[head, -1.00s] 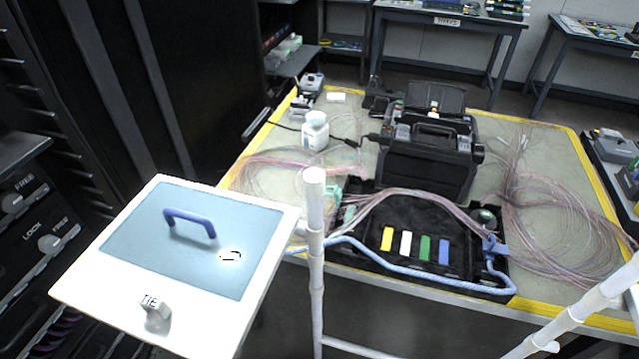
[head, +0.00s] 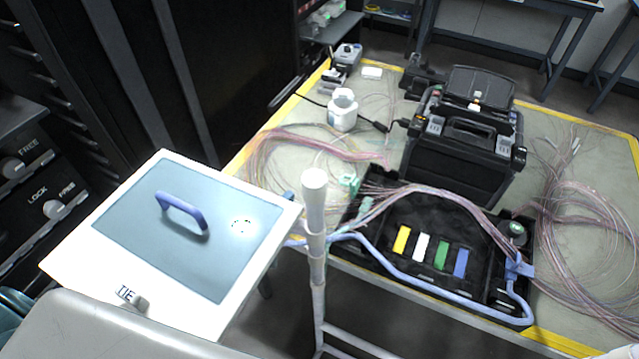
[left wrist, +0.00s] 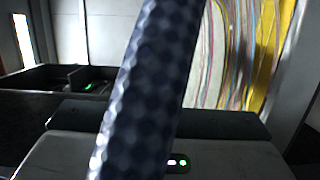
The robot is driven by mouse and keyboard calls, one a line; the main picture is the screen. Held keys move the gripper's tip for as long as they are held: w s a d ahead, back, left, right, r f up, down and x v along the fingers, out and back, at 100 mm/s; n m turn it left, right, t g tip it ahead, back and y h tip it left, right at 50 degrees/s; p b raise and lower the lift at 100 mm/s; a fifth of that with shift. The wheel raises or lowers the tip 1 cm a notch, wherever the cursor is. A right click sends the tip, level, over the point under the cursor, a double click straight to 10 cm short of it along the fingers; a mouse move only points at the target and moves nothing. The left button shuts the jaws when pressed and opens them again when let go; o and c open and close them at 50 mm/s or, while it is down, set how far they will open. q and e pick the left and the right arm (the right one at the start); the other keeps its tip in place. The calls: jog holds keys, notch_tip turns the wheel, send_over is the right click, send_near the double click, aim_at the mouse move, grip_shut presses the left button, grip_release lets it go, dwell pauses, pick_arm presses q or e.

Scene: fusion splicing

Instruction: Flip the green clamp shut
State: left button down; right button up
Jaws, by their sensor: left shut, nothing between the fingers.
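The teal-green clamp (head: 348,184) stands at the back left corner of the black tray (head: 350,250), by the fibre bundle; a second teal-green piece (head: 365,205) sits just in front of it. I cannot tell clearly from this view which part is the lid, but the parts look apart. A pale grey part of my left arm crosses the bottom left of the head view, far from the clamp. My left gripper (left wrist: 160,118) shows at the bottom of the left wrist view as a grey and dark body with small lights, shut and empty. A dark textured rod hides its middle. My right gripper is out of view.
A white upright post (head: 315,220) stands just in front of the tray's left end. A white-edged panel (head: 75,245) with a blue handle (head: 182,212) lies left. The black splicer (head: 462,150) stands behind the tray.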

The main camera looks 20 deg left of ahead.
aim_at(349, 186)
pick_arm(q)
jog(key=p+x, duration=0.3)
jog(key=x, duration=0.6)
jog(key=shift+w+d+r, duration=0.1)
jog(key=shift+r, duration=0.05)
jog(key=d+p, duration=0.1)
jog(key=d, duration=0.2)
jog(key=shift+d+p, duration=0.35)
jog(key=shift+d, duration=0.2)
jog(key=shift+f, duration=0.25)
